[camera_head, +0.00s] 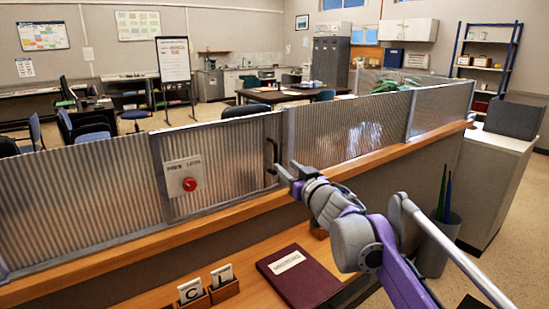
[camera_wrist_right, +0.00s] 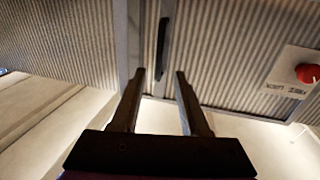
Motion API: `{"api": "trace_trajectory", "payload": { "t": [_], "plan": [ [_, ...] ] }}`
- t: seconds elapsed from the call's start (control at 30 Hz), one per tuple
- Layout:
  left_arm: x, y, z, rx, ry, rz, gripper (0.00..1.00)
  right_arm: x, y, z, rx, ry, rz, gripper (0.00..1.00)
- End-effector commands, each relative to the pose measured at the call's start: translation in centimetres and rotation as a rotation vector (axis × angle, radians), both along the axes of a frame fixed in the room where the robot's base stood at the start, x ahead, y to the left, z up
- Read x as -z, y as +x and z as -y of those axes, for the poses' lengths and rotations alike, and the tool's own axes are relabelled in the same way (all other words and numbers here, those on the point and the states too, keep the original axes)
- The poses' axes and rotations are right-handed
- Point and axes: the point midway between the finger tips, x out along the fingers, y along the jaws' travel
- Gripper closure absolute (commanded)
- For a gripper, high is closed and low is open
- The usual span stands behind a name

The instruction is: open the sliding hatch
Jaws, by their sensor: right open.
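The sliding hatch (camera_head: 222,158) is a ribbed, translucent panel in the partition above the counter, and it looks closed. It carries a dark upright handle (camera_head: 272,158) near its right edge and a pale plate with a red button (camera_head: 190,184) at its left. My right gripper (camera_head: 289,171) is open and empty, just right of the handle's lower part. In the right wrist view, the handle (camera_wrist_right: 162,48) lines up between the two open fingertips (camera_wrist_right: 160,73). I cannot tell whether they touch it. The red button (camera_wrist_right: 308,73) shows at the right there. My left gripper is not in view.
A wooden ledge (camera_head: 115,254) runs along the partition's foot. Below it, a maroon book (camera_head: 300,277) and small letter cards (camera_head: 222,275) in wooden holders sit on the counter. Fixed ribbed panels (camera_head: 342,133) flank the hatch. A bin (camera_head: 436,246) stands at right.

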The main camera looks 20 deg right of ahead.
Motion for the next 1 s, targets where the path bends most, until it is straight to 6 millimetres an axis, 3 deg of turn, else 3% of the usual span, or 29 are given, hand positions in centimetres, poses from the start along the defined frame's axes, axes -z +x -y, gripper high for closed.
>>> {"api": "trace_trajectory", "payload": {
  "t": [0.2,0.4,0.6,0.87,0.9,1.0],
  "plan": [
    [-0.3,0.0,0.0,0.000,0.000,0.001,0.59,0.0,4.2,-0.7,0.000,0.000,0.000,0.55],
    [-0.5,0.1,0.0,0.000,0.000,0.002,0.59,0.0,6.9,-1.0,0.002,0.000,-0.001,0.55],
    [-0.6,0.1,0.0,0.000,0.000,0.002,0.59,0.0,8.1,-1.2,0.002,-0.001,-0.001,0.55],
    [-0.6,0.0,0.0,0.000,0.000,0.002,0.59,0.0,8.3,-1.2,0.002,-0.001,-0.001,0.55],
    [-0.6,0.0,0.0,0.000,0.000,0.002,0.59,0.0,8.3,-1.2,0.002,-0.001,-0.001,0.57],
    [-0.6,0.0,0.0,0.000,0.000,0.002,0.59,0.0,8.3,-1.2,0.002,-0.001,-0.001,0.75]
  ]
}}
